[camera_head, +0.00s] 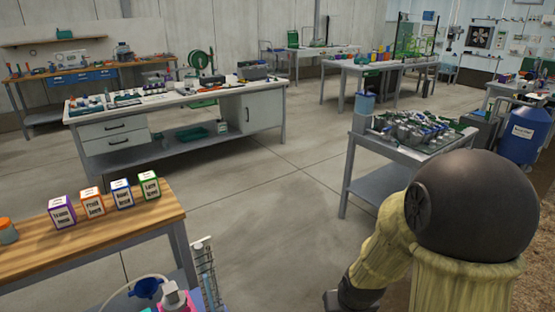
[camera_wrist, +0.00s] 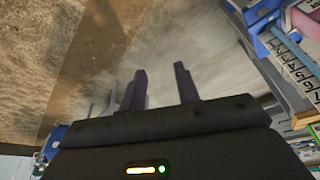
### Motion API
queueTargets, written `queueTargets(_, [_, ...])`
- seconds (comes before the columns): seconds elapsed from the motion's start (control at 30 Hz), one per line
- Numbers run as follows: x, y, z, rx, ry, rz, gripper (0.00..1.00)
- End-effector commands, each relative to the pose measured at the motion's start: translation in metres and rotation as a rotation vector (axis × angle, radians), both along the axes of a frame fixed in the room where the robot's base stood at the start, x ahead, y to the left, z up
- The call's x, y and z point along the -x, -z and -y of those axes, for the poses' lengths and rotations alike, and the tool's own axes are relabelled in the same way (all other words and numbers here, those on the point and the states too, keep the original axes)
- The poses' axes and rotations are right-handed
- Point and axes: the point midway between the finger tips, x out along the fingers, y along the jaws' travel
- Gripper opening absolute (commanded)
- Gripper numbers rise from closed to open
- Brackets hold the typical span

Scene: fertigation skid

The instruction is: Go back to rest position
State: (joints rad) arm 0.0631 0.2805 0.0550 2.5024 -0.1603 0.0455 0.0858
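My gripper (camera_wrist: 160,68) shows in the wrist view with its two dark fingers apart and nothing between them. Beyond the fingers lie brown ground and grey floor. In the head view my arm fills the lower right, with a dark round joint and a yellowish sleeve. The gripper's fingers cannot be made out there.
A wooden-topped bench (camera_head: 120,232) with several labelled blocks stands at the left front. A grey cart (camera_head: 380,187) laden with metal parts stands beyond my arm. A white workbench (camera_head: 190,98) is farther back. The concrete floor (camera_head: 265,195) between them is clear. A numbered scale (camera_wrist: 293,68) is right of my gripper.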

Motion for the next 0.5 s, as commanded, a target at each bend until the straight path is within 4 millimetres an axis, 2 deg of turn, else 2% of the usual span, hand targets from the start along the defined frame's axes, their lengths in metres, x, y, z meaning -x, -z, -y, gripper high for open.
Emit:
queueTargets(0.03, [0.008, -0.012, 0.0, 0.006, 0.009, -0.005, 0.32])
queueTargets(0.1, [0.019, -0.023, 0.001, 0.009, 0.022, -0.02, 0.32])
queueTargets(0.47, [0.067, -0.063, -0.004, -0.015, 0.059, -0.082, 0.32])
queueTargets(0.5, [0.066, -0.074, -0.004, -0.013, 0.059, -0.085, 0.32])
